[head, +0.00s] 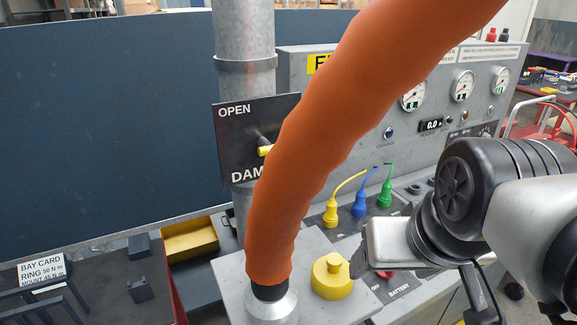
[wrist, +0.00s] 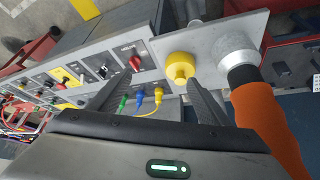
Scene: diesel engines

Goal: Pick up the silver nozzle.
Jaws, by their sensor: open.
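The silver nozzle (head: 271,307) is a metal cone at the lower end of a thick orange hose (head: 290,190), below a black collar. It stands on a grey plate (head: 236,291); the bottom picture edge cuts it off. In the wrist view the nozzle (wrist: 238,62) is at upper right, outside my fingers. My gripper (wrist: 163,84) is open, with nothing held between its fingers. Its right finger overlaps the edge of the yellow cap (wrist: 181,70) in that view; contact cannot be told. In the head view my gripper (head: 366,262) is right of the nozzle, beyond the yellow cap (head: 332,276).
Yellow, blue and green plugs (head: 358,204) stand behind the plate near a gauge panel (head: 420,85). A grey pipe (head: 243,40) carries a black damper sign (head: 236,155). The hose arches over the work area. A cart with a bay card (head: 42,273) is at left.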

